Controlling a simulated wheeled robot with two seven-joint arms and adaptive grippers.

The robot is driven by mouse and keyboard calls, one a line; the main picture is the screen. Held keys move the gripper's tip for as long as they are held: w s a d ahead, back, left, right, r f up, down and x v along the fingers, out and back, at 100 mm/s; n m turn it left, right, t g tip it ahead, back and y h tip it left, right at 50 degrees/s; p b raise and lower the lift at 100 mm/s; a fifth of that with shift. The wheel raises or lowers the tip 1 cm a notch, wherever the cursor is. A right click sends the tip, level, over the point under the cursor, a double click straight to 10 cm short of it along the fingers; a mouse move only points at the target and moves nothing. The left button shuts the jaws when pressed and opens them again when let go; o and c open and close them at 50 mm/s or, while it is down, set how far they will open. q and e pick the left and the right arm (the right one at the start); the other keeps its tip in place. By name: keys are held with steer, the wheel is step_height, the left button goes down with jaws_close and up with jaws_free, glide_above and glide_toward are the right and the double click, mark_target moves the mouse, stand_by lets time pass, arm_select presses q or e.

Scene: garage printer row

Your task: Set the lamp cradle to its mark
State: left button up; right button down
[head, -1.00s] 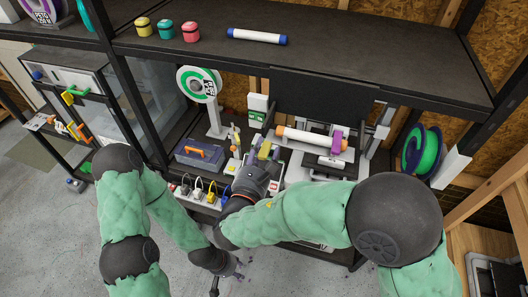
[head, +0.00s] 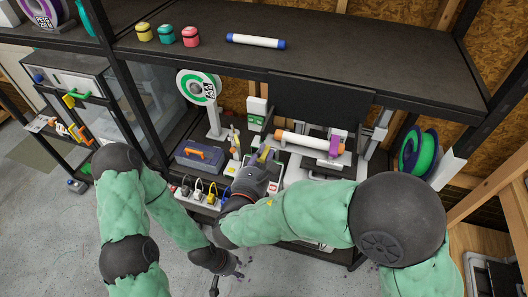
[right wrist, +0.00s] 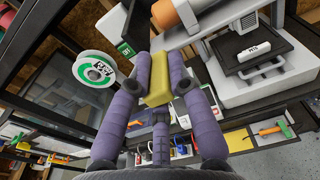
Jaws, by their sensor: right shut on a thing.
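My right gripper (head: 264,158) is shut on a yellow block-shaped piece (right wrist: 158,88), in front of the printer. In the right wrist view the piece sits between the two purple-grey fingers. I cannot tell whether this piece belongs to the lamp cradle, and its lower part is hidden. No mark for the cradle can be made out. My left gripper (head: 228,279) hangs low over the floor, open and empty.
A blue-grey toolbox (head: 199,156) and a spool on a stand (head: 199,87) are left of my right gripper. A power strip with plugs (head: 199,194) lies along the front edge. The upper shelf (head: 340,35) overhangs the back. A green spool (head: 419,153) hangs at right.

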steer(key=shift+w+r+g+y+p, duration=0.1)
steer(key=shift+r+g+y+p, duration=0.7)
steer(key=shift+p, duration=2.1)
steer(key=shift+s+r+g+y+p, duration=0.1)
steer(key=shift+r+g+p, duration=0.85)
steer(key=shift+g+p, duration=1.45)
steer(key=shift+w+r+g+y+p, duration=0.1)
steer(key=shift+r+g+y+p, duration=0.55)
steer(key=shift+p, duration=2.8)
steer(key=shift+w+r+g+p, duration=0.1)
steer(key=shift+r+g+p, duration=0.2)
steer(key=shift+g+p, duration=0.55)
steer(key=c, duration=1.1)
jaws_free()
steer(key=shift+a, duration=0.15)
steer(key=shift+r, duration=0.15)
steer(key=v, duration=1.1)
steer(key=shift+s+a, duration=0.1)
steer(key=shift+s, duration=0.35)
